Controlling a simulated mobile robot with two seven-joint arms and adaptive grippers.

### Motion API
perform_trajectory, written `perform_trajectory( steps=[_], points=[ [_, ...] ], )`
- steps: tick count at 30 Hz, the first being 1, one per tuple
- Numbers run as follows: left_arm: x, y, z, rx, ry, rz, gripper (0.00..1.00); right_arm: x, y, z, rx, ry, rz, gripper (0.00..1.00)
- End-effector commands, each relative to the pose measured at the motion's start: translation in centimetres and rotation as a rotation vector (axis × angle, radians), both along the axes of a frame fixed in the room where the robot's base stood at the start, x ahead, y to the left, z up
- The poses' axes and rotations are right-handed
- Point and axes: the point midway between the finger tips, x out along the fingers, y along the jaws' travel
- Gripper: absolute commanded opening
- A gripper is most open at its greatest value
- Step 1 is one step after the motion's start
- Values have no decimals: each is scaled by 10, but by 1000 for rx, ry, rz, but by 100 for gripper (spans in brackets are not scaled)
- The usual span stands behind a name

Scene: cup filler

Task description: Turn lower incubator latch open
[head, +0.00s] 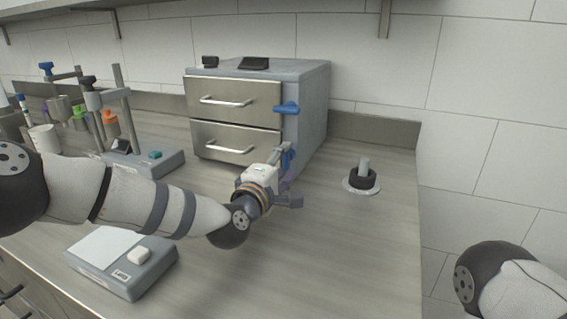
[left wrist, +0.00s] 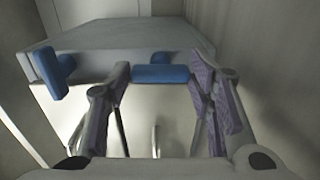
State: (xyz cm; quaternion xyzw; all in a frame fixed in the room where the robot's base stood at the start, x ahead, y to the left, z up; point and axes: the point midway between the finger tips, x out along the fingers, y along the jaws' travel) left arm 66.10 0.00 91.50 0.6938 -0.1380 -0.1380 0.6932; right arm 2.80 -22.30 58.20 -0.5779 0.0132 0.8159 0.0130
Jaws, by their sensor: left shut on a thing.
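The grey incubator (head: 258,101) stands against the back wall with two metal-fronted drawers, both closed. Its upper blue latch (head: 287,108) sticks out level at the front right edge. The lower blue latch (head: 289,158) is beside the lower drawer, partly hidden by my left gripper (head: 285,172). In the left wrist view, the lower latch (left wrist: 160,74) lies between the fingers of my left gripper (left wrist: 161,74), which is shut on it. The upper latch (left wrist: 48,71) shows apart at left. My right gripper is out of view.
A scale (head: 120,262) sits on the front of the counter, below my left arm. A stand with coloured clamps (head: 110,117) is at the left. The counter's right front is clear.

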Motion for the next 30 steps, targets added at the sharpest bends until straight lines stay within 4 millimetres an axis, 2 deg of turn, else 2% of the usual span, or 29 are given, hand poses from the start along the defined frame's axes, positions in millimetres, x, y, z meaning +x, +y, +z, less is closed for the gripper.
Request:
perform_trajectory(
  steps=[15, 16, 18, 27, 30],
  points=[
    [0, 0, 0, 16, -8, 0, 20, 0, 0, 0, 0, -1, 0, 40],
    [0, 0, 0, 16, -8, 0, 55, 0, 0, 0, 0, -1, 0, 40],
    [0, 0, 0, 15, -7, 0, 68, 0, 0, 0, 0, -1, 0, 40],
    [-1, 0, 0, 14, -6, 0, 68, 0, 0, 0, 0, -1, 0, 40],
    [-10, 5, 0, 14, -5, 0, 68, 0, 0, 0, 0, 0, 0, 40]
  ],
)
